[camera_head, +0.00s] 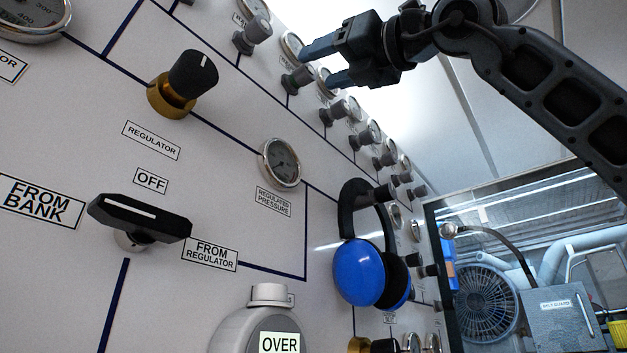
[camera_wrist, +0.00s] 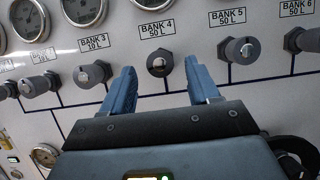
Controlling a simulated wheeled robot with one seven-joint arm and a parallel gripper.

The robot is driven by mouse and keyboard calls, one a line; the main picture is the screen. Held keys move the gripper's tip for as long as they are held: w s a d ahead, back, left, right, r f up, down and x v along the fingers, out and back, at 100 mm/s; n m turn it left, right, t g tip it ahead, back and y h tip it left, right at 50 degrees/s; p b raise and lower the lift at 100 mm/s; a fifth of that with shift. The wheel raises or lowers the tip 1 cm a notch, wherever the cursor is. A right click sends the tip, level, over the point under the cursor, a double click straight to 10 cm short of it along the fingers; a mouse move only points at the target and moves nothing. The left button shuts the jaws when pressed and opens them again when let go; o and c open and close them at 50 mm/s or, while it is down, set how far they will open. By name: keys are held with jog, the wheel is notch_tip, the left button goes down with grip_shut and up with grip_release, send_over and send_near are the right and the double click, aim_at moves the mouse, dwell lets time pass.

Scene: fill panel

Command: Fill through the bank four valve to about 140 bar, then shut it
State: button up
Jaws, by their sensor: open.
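The bank four valve (camera_wrist: 160,62) is a dark round knob with a pale centre, under the label BANK 4 50 L (camera_wrist: 156,28) in the wrist view. My gripper (camera_wrist: 160,66) is open, with one blue finger on each side of that knob and a gap showing on both sides. In the head view my gripper (camera_head: 316,65) is at the upper row of knobs, close to the panel. Which knob there is bank four I cannot tell. The regulated pressure gauge (camera_head: 282,163) is too small to read.
The bank three knob (camera_wrist: 92,74) and bank five knob (camera_wrist: 241,50) flank the fingers. Blue ear defenders (camera_head: 359,272) hang on the panel. A black selector handle (camera_head: 140,218) lies between FROM BANK and FROM REGULATOR labels. A display (camera_head: 279,343) reads OVER.

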aim_at(311, 72)
jog(key=shift+p+x, duration=0.45)
jog(key=shift+x, duration=1.15)
jog(key=c, duration=1)
jog(key=shift+f+g+b, duration=0.15)
jog(key=shift+g+b, duration=0.15)
jog(key=shift+c, duration=0.2)
